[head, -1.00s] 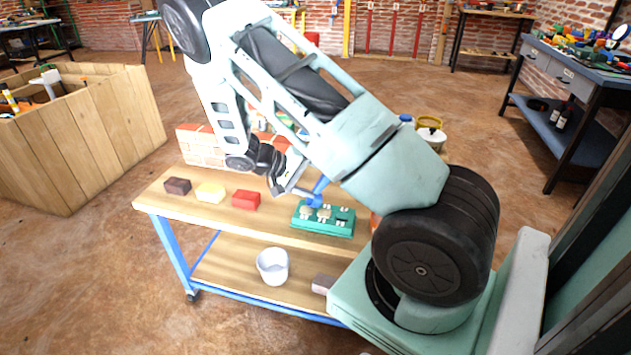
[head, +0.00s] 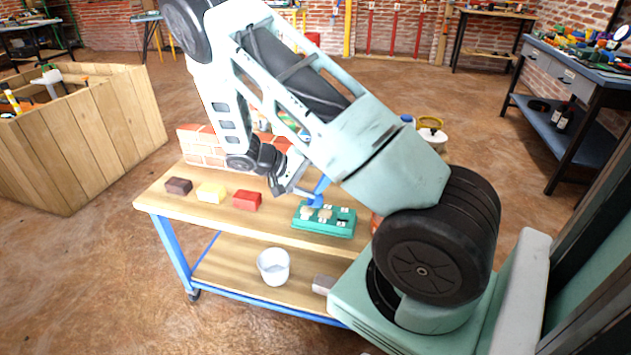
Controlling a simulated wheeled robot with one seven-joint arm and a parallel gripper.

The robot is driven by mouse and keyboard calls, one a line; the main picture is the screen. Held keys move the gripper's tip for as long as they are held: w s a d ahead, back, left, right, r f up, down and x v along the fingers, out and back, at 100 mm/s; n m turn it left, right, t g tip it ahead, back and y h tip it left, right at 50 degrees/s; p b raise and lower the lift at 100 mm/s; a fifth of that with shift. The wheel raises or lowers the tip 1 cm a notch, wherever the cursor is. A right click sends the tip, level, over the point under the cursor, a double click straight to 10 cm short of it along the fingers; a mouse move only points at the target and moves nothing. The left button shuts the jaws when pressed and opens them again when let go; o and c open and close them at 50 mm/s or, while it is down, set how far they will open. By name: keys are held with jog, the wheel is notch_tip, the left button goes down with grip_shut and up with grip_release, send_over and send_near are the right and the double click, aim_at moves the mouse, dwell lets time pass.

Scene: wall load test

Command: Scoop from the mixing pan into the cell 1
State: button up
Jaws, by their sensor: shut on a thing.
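My gripper (head: 284,187) is above the wooden workbench and is shut on a blue scoop (head: 321,188). The scoop's handle slopes down from the gripper, and its lower end is just over or at the left back part of a green tray with cells (head: 325,231). I cannot tell whether it touches the tray. Some cells hold tan material, and a cell at the right looks dark. The scoop's bowl is small here and I cannot see what is in it. I cannot make out the mixing pan; my arm hides much of the bench's right side.
A white bucket (head: 273,267) is on the lower shelf. The bench's front left is clear.

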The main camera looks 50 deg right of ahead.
jog(key=shift+r+p, duration=1.55)
jog(key=shift+r, duration=0.5)
jog(key=shift+f, duration=0.1)
